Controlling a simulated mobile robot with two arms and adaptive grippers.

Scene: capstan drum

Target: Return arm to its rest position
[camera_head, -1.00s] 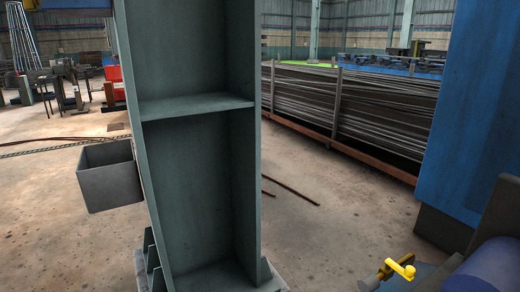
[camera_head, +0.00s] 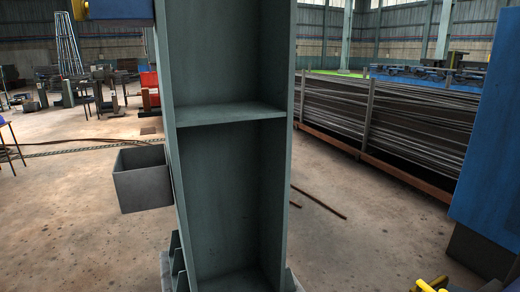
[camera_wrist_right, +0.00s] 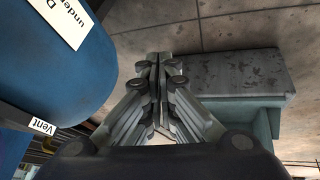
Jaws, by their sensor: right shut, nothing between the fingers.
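My right gripper (camera_wrist_right: 156,62) shows in the right wrist view with its fingers together and nothing between them. A blue rounded body (camera_wrist_right: 60,70) is close to the left of it, with white labels; one reads "Vent" (camera_wrist_right: 42,127). The gripper appears apart from it. Neither gripper shows in the head view, and my left gripper is in no view. A small yellow part (camera_head: 432,285) is cut off at the bottom right edge of the head view.
A green steel column (camera_head: 225,160) stands in front, with a grey box (camera_head: 143,180) on its left side. A blue panel (camera_head: 492,150) is at the right. Stacked bars (camera_head: 400,125) lie behind. A grey slab (camera_wrist_right: 240,72) is right of the gripper. Open floor (camera_head: 370,240) lies between column and panel.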

